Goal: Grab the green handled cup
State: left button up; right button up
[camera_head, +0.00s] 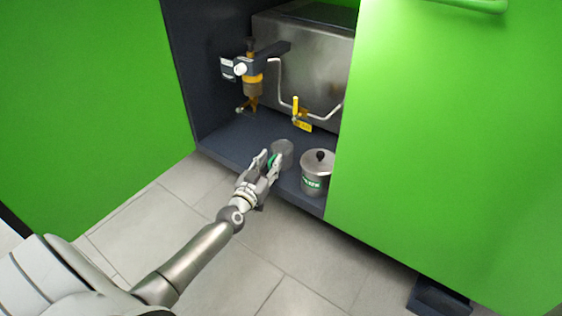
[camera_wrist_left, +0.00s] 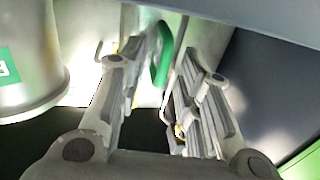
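A small grey metal cup (camera_head: 283,151) stands on the dark cabinet shelf, near its front edge. Its green handle (camera_head: 272,160) faces my left gripper (camera_head: 267,161). The fingers are apart, with the handle between their tips. In the left wrist view the green handle (camera_wrist_left: 163,55) shows upright in the gap between the two fingers of my left gripper (camera_wrist_left: 160,62). A gap seems to remain beside the handle, though contact with a finger is hard to tell. The cup's body is hard to make out there. My right gripper is not in view.
A lidded metal pot (camera_head: 316,174) with a black knob and green label stands right of the cup. Behind are a metal tank (camera_head: 310,65), a yellow-handled valve (camera_head: 296,106) and a pipe fitting (camera_head: 253,85). A green door (camera_head: 440,150) borders the opening at right.

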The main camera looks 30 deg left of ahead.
pick_arm(q)
grip_shut()
jog(key=shift+r, duration=0.1)
dwell(0.4)
